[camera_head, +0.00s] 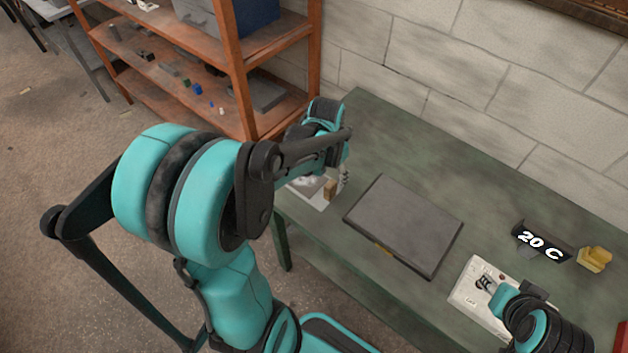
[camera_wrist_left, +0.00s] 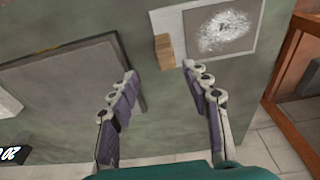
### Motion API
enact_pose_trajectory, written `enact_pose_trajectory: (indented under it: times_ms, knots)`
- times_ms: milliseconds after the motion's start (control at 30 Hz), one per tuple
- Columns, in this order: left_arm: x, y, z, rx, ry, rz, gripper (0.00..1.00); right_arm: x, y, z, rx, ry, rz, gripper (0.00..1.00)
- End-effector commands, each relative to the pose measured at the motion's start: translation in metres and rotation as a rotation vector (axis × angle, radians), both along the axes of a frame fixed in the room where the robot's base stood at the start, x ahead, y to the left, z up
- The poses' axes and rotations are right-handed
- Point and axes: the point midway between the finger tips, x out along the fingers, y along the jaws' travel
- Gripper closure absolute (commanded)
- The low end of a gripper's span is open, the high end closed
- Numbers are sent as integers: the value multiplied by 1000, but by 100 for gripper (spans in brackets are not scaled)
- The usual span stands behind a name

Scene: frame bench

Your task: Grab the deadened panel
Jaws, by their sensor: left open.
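A dark grey flat panel (camera_head: 405,226) lies on the green bench; it has a small tan mark on its front edge. In the left wrist view the panel (camera_wrist_left: 60,85) lies left of the fingers, partly behind one of them. My left gripper (camera_head: 343,178) is open over the bench's left end, beside the panel. In its wrist view the spread fingers (camera_wrist_left: 159,70) have nothing held between them. My right gripper (camera_head: 488,288) is at the lower right over a white switch box; its fingers are too small to judge.
A white sheet with a grey speckled patch (camera_wrist_left: 222,30) and a small wooden block (camera_wrist_left: 164,52) lie near the left fingertips. The white box (camera_head: 468,296), a "20 C" sign (camera_head: 541,243) and a yellow object (camera_head: 594,259) are at right. An orange shelf (camera_head: 236,75) stands behind left.

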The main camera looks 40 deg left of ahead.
Motion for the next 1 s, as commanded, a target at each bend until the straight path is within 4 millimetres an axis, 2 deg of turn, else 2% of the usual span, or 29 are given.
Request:
enact_pose_trajectory:
  times_ms: [500, 633, 833, 867, 1000]
  knots:
    - [13, 6, -69, -1, 4, -2, 52, 0, 0, -26, 0, 0, 0, 60]
    - [14, 6, -77, 0, 3, -2, 52, 0, 0, -29, 0, 0, 0, 60]
    - [14, 6, -77, 0, 3, -2, 52, 0, 0, -28, 0, 0, 0, 60]
    - [14, 6, -77, 0, 3, -2, 54, 0, 0, -28, 0, 0, 0, 60]
    - [14, 6, -76, -1, 3, -1, 91, 0, 0, -28, 0, 0, 0, 60]
